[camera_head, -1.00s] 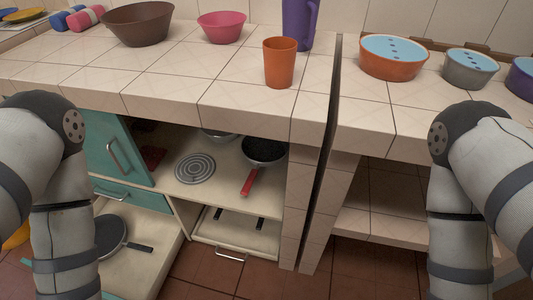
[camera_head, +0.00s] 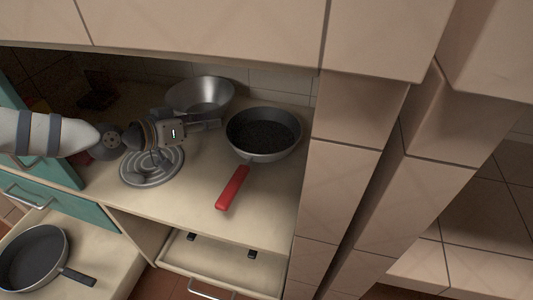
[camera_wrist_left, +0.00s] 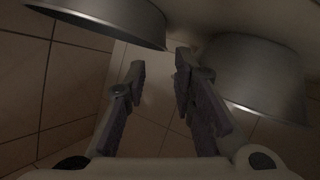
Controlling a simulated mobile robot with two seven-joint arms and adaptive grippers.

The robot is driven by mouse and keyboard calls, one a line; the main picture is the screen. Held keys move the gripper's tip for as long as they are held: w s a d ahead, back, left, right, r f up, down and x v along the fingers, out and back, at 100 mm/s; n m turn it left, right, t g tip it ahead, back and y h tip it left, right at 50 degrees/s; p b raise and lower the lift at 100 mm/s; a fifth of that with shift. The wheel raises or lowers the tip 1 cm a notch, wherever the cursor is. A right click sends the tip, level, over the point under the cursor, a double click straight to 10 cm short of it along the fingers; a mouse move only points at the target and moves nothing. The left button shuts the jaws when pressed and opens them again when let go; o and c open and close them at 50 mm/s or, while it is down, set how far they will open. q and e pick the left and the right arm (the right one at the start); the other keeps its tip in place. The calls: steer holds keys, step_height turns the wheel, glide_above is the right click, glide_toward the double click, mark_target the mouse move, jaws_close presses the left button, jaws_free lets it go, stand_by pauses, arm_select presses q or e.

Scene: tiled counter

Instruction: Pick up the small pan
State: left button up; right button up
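A small pan (camera_head: 262,132) with a dark inside and a red handle (camera_head: 233,188) sits on the cabinet shelf, its handle pointing toward the front. My left gripper (camera_head: 214,124) is inside the cabinet, just left of this pan and in front of a metal bowl (camera_head: 201,96). In the left wrist view its fingers (camera_wrist_left: 160,60) are apart with nothing between them. That view also shows two grey round vessels, one upper left (camera_wrist_left: 105,18) and one at the right (camera_wrist_left: 255,75); I cannot tell which is the pan. My right gripper is not in view.
A ringed round plate (camera_head: 152,168) lies on the shelf below my left wrist. Another dark pan (camera_head: 35,258) lies in the pulled-out drawer at lower left. The counter edge (camera_head: 200,35) overhangs the shelf, and a tiled pillar (camera_head: 345,190) bounds it at right.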

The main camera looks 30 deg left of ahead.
arm_select(q)
steer(key=b+x, duration=0.1)
steer(key=x, duration=0.2)
steer(key=f+b+x, duration=0.1)
steer(key=b+x, duration=0.1)
steer(key=x, duration=0.1)
steer(key=shift+s+d, duration=0.1)
steer(key=shift+s, duration=0.15)
steer(key=shift+w, duration=0.4)
steer(key=shift+r, duration=0.2)
steer(key=shift+d, duration=0.1)
jaws_close()
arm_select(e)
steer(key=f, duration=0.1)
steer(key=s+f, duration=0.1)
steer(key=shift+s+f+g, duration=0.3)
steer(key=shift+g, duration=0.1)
